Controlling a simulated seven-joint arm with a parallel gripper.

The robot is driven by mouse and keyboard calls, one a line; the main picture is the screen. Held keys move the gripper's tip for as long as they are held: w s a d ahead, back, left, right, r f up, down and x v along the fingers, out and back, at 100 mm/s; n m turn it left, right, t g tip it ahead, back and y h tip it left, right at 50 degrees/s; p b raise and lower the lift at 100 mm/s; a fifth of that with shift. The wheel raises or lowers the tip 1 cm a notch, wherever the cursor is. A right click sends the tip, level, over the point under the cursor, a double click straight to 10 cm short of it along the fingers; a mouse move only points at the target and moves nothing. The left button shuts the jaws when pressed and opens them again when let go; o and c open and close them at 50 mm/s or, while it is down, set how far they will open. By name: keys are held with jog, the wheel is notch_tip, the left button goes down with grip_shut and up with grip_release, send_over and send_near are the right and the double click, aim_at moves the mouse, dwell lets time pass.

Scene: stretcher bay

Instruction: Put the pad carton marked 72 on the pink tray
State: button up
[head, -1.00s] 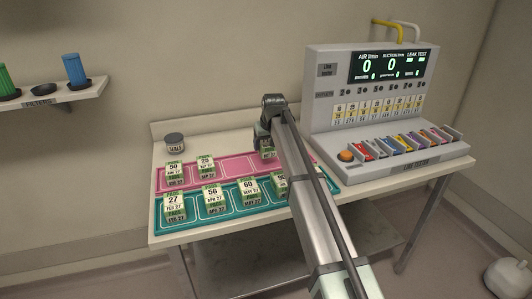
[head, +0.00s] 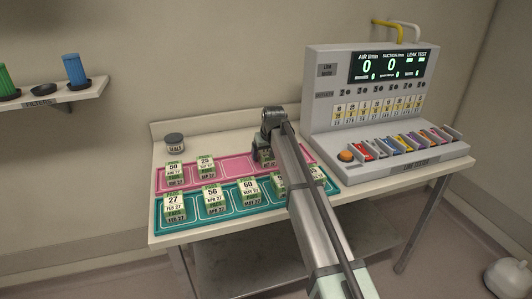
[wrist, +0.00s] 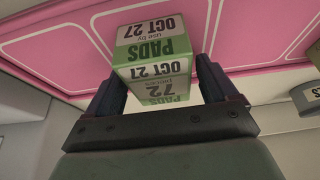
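The pad carton marked 72 (wrist: 160,80), green and white with OCT 27 on it, sits between the two fingers of my gripper (wrist: 160,88) in the wrist view. The fingers appear shut on its sides. In the head view my gripper (head: 266,147) holds the carton (head: 263,157) over the right half of the pink tray (head: 233,165), partly hidden by my arm. I cannot tell whether the carton touches the tray. Pink tray compartments (wrist: 60,50) show behind the carton in the wrist view.
Cartons 50 (head: 174,173) and 25 (head: 205,167) stand on the pink tray's left part. The teal tray (head: 231,207) in front holds several cartons, some behind my arm. A jar (head: 174,143) stands at the back left. A test console (head: 375,120) stands at the right.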

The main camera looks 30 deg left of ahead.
jog(key=shift+o, duration=0.5)
jog(key=shift+r, duration=0.25)
jog(key=v, duration=1.1)
jog(key=shift+s+d+r, duration=0.15)
jog(key=shift+r, duration=0.15)
